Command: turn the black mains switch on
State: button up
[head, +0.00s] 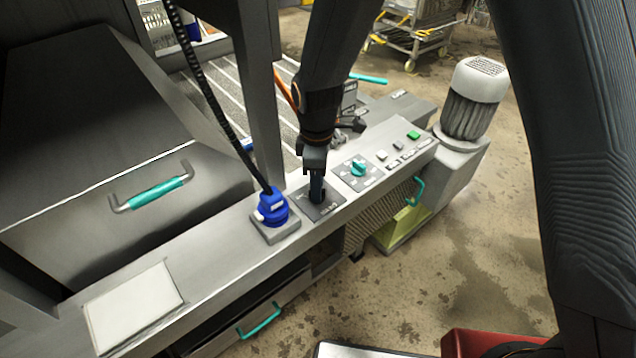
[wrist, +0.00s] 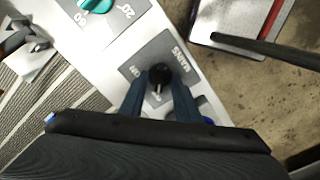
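The black mains switch (wrist: 160,74) is a round knob on a short stem, set in a dark grey plate (wrist: 185,62) lettered "MAINS" and "ON". In the wrist view my gripper (wrist: 160,88) has one dark blue finger on each side of the knob. The fingers stand apart by about the knob's width; I cannot tell whether they touch it. In the head view my gripper (head: 317,192) points down at the plate (head: 328,211) and hides most of the switch. The direction in which the switch is set is unclear.
On the same sloping panel, a blue plug with a cable (head: 272,208) stands left of the plate. A teal rotary knob (head: 358,168) and a green button (head: 413,135) are to the right. A metal frame post (head: 262,110) rises close behind the panel.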

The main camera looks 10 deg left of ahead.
jog(key=shift+c, duration=0.2)
grip_shut()
jog(key=m+p, duration=0.1)
jog(key=m, duration=0.5)
jog(key=shift+m, duration=0.4)
jog(key=m+p, duration=0.1)
jog(key=m, duration=0.4)
jog(key=m+p, duration=0.1)
jog(key=m, duration=0.5)
dwell(0.5)
